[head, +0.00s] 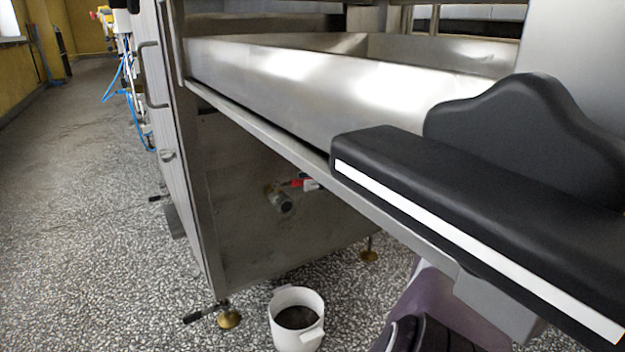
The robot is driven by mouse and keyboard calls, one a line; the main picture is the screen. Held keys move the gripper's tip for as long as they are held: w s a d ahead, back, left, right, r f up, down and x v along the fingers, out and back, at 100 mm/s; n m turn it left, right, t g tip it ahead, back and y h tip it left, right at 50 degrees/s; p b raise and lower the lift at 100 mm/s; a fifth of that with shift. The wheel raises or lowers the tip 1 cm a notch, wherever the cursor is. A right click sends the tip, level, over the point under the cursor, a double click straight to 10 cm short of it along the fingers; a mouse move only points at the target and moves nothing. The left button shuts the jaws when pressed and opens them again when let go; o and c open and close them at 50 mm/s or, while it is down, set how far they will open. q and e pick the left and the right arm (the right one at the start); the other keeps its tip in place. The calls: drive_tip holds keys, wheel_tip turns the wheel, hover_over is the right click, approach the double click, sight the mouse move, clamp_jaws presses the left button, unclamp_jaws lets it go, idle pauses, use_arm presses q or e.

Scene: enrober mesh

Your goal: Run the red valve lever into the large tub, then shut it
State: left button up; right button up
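The red valve lever (297,183) is on a metal valve (280,199) under the machine. It points right from the valve, about level in the picture. A pale patch shows along it. A white tub (279,330) with a handle stands on the floor, lower in the picture than the valve. Dark stuff lies inside it. It is the only tub I see, and I cannot tell whether it is straight under the spout. No stream shows. Black parts of mine fill the right and the bottom; I cannot make out my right gripper's fingertips among them. My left gripper is not in view.
The machine's steel trough (300,75) and its lower rail (262,132) run above the valve. A machine foot with a brass pad (230,320) stands left of the tub, another (369,254) behind it. The speckled floor (90,230) is clear at left.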

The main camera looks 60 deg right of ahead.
drive_tip(key=shift+o, duration=0.5)
drive_tip(key=shift+r, duration=0.2)
wheel_tip(320, 180, up, 10)
drive_tip(key=shift+f, duration=0.1)
drive_tip(key=shift+c, duration=0.7)
